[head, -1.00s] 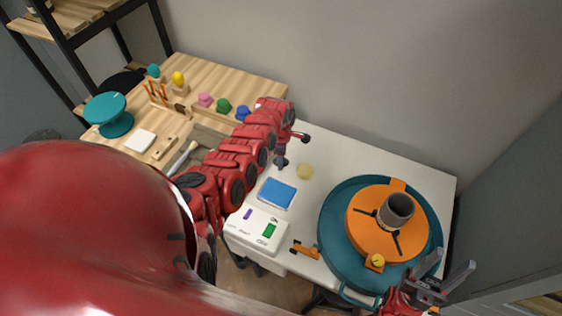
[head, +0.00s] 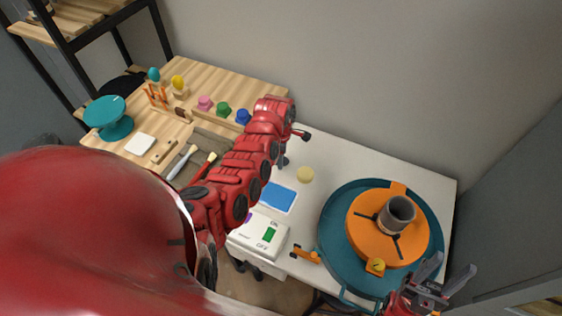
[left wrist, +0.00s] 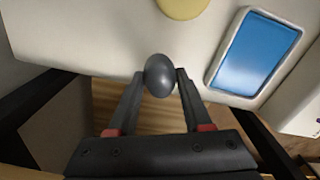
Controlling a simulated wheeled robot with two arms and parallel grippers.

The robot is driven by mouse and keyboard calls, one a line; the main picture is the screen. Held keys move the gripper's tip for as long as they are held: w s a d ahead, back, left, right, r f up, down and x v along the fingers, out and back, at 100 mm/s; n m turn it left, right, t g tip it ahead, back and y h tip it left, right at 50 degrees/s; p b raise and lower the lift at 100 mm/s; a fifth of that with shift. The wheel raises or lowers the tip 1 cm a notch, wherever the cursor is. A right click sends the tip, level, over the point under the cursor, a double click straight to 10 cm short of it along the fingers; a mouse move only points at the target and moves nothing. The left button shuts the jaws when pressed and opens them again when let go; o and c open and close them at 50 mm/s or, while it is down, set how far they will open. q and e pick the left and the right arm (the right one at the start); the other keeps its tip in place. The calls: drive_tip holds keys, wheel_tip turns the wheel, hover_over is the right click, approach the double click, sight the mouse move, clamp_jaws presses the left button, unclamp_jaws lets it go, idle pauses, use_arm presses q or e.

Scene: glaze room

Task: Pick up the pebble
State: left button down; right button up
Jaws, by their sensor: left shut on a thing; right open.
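The pebble (left wrist: 159,76) is a smooth dark grey oval in the left wrist view. It sits between the fingertips of my left gripper (left wrist: 161,78), which is shut on it. In that view it overlaps the edge of the white table (left wrist: 95,35); its height above the table is hard to tell. In the head view my left gripper (head: 283,162) is a small dark shape, partly hidden by my arm, and I cannot make out the pebble there. My right gripper (head: 447,275) is open and empty at the lower right, by the teal wheel basin.
A round yellow piece (head: 305,174) and a blue pad (head: 278,196) lie near my left gripper. A switch box (head: 258,236) stands at the front. The teal basin (head: 331,220) carries an orange wheel head (head: 364,222) with a grey cup (head: 397,212). Tools lie on the wooden table (head: 215,82).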

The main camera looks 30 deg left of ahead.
use_arm(q)
drive_tip(key=s, duration=0.1)
drive_tip(key=s+d, duration=0.1)
drive_tip(key=s, duration=0.1)
drive_tip(key=s+d+r, duration=0.1)
drive_tip(key=shift+s+b, duration=0.2)
drive_tip(key=shift+b, duration=0.2)
drive_tip(key=s+d+p, duration=0.1)
drive_tip(key=s, duration=0.2)
drive_tip(key=s+d+r+p, duration=0.1)
drive_tip(key=s, duration=0.2)
drive_tip(key=s+d+p, duration=0.1)
drive_tip(key=s+d, duration=0.1)
drive_tip(key=s, duration=0.1)
drive_tip(key=shift+s+r+p, duration=0.25)
drive_tip(key=shift+s+p, duration=0.05)
drive_tip(key=shift+s, duration=0.45)
drive_tip(key=c, duration=1)
unclamp_jaws()
drive_tip(key=shift+c, duration=0.2)
drive_tip(key=c, duration=0.5)
